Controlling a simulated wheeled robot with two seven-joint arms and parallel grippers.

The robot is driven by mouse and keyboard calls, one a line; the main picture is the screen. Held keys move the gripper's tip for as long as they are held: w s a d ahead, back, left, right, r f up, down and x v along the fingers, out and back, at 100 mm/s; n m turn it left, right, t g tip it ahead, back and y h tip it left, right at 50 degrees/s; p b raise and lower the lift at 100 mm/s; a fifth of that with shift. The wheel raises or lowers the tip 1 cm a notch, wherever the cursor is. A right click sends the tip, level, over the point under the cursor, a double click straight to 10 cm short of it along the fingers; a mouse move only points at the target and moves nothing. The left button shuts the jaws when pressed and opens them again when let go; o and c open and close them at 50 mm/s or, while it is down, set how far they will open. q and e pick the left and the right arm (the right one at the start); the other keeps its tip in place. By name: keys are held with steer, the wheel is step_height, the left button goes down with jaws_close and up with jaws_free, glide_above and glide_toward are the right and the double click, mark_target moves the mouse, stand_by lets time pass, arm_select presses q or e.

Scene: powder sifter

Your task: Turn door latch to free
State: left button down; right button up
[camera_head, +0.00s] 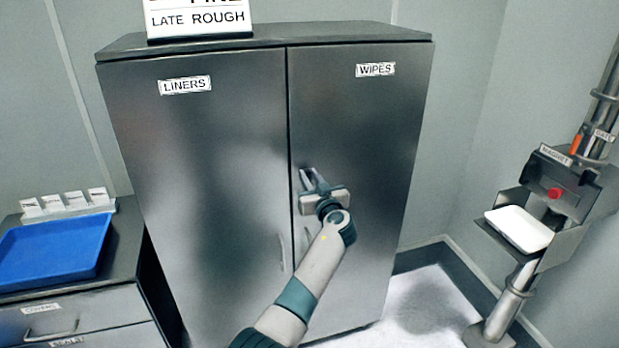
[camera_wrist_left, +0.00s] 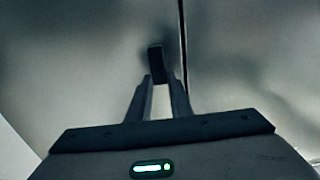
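The grey metal cabinet has a LINERS door (camera_head: 200,180) on the left and a WIPES door (camera_head: 375,120) on the right. The dark door latch (camera_wrist_left: 155,60) is a small upright block on the WIPES door beside the seam, seen in the left wrist view. My left gripper (camera_head: 311,173) is at the latch, with its fingers pointing at the door. In the left wrist view its two fingertips (camera_wrist_left: 160,80) are apart, with the latch's lower end at the gap between them. I cannot tell whether they touch it. In the head view the gripper mostly hides the latch. My right gripper is out of view.
Both doors look closed, with curved handles (camera_head: 282,252) low by the seam. A blue tray (camera_head: 55,250) lies on a drawer unit at the left. A stand with a white tray (camera_head: 519,229) and red button (camera_head: 554,193) is at the right. A sign (camera_head: 198,19) stands on the cabinet.

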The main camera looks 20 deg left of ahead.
arm_select(q)
steer(key=shift+w+d+f+m+b, duration=0.1)
steer(key=shift+f+m+b, duration=0.05)
steer(key=shift+m+b, duration=0.7)
steer(key=shift+d+m+b, duration=0.1)
steer(key=shift+m+b, duration=0.35)
steer(key=shift+b, duration=0.35)
steer(key=shift+w+d+f+m+b, duration=0.25)
steer(key=shift+m+b, duration=0.25)
steer(key=shift+m, duration=2.05)
steer(key=shift+w+d+f+m+b, duration=0.15)
steer(key=shift+f+m+b, duration=0.3)
steer(key=shift+m, duration=2.15)
steer(key=shift+w+d+f+m+b, duration=0.25)
steer(key=shift+m+b, duration=0.35)
steer(key=shift+m, duration=1.95)
steer(key=shift+s, duration=0.1)
steer(key=c, duration=1.6)
jaws_free()
